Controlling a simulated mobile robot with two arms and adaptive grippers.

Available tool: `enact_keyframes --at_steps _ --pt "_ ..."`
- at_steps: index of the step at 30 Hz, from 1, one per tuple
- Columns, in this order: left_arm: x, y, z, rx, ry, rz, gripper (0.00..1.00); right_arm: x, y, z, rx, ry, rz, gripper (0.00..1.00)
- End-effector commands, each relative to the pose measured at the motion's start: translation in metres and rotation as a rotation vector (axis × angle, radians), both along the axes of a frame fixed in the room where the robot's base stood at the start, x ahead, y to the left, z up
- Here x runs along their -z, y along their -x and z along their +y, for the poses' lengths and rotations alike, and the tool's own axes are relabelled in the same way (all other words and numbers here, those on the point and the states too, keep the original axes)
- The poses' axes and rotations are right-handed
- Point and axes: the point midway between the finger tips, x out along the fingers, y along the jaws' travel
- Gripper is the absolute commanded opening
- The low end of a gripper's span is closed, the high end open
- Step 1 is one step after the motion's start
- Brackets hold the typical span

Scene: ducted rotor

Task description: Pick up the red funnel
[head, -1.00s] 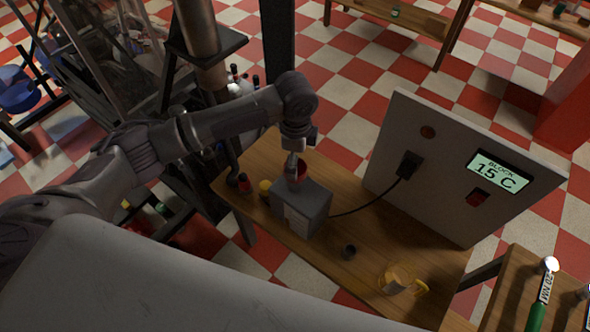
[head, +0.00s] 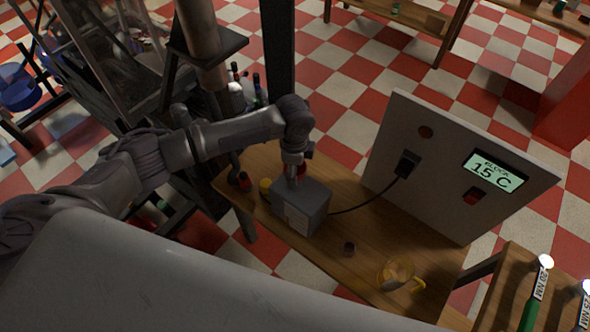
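The red funnel (head: 302,170) shows only as a small red patch at the top of a grey box (head: 302,207) on the wooden bench. My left gripper (head: 292,177) points down at the box's top, right beside the red patch and partly in front of it. Its fingers are too small and dark to tell whether they are open or shut, or whether they touch the funnel. My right gripper is not in view.
A grey panel (head: 440,190) reading 15 C stands behind the box, joined to it by a black cable.

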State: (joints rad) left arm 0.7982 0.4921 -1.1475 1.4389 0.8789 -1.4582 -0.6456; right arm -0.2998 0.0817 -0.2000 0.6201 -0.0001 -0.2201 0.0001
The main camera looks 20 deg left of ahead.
Motion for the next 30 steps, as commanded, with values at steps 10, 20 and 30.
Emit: enact_keyframes --at_steps 10,20,30 --pt "0.000 0.000 0.000 0.000 0.000 0.000 0.28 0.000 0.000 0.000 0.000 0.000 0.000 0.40" --pt "-0.023 -0.001 0.000 0.001 0.002 -0.003 0.28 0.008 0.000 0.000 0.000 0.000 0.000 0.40" --pt "-0.066 0.004 -0.048 0.005 0.005 -0.002 0.28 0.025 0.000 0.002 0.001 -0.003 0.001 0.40"
